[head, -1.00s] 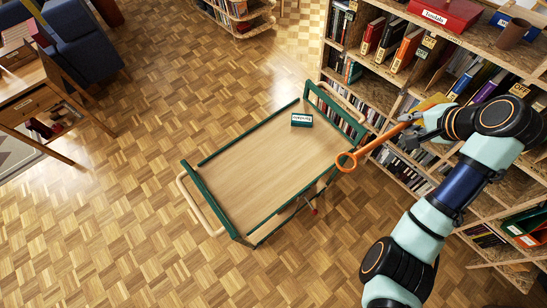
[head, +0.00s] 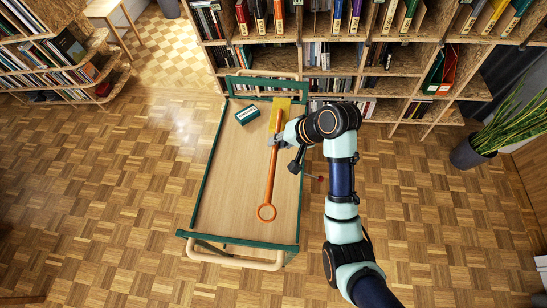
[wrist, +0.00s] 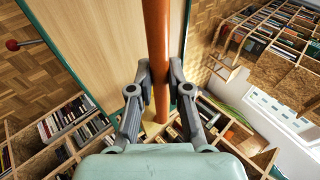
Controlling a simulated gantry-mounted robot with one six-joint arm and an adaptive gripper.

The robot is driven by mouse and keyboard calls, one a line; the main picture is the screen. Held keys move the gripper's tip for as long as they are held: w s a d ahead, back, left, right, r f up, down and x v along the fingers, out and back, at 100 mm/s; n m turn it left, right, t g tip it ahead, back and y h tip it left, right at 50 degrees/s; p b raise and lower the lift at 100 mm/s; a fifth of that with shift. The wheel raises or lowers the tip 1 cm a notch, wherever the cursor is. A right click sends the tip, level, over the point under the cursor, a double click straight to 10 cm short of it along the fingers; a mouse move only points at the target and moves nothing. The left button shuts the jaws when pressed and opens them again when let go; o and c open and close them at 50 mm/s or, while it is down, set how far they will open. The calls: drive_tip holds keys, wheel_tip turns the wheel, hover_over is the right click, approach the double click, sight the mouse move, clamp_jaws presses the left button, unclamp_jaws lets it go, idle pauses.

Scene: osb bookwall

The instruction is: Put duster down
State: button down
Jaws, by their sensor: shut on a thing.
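The duster has an orange handle (head: 272,178) with a ring at its near end and a yellow head (head: 281,105) at the far end. My gripper (head: 277,140) is shut on the handle, close to the yellow head. The duster is over the right half of the wooden cart top (head: 225,195), lengthwise along it. I cannot tell whether it touches the cart top. In the wrist view the orange handle (wrist: 155,60) runs between the two fingers (wrist: 155,90), and part of the yellow head (wrist: 152,128) shows below them.
A small dark teal box with a white label (head: 247,114) lies on the cart's far left part, left of the duster head. The cart has green rails (head: 208,165). Bookshelves (head: 340,50) stand behind it. A potted plant (head: 470,152) stands at the right.

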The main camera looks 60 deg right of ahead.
wheel_tip(320, 180, down, 18)
drive_tip(key=b, duration=0.5)
drive_tip(key=shift+a+f, duration=0.1)
drive_tip(key=shift+a, duration=0.05)
drive_tip(key=shift+f, duration=0.1)
drive_tip(key=c, duration=1.1)
unclamp_jaws()
drive_tip(key=shift+r, duration=0.2)
drive_tip(key=p+v, duration=0.3)
drive_tip(key=v, duration=0.8)
drive_tip(key=shift+s+r+p, duration=0.3)
drive_tip(key=shift+p, duration=0.1)
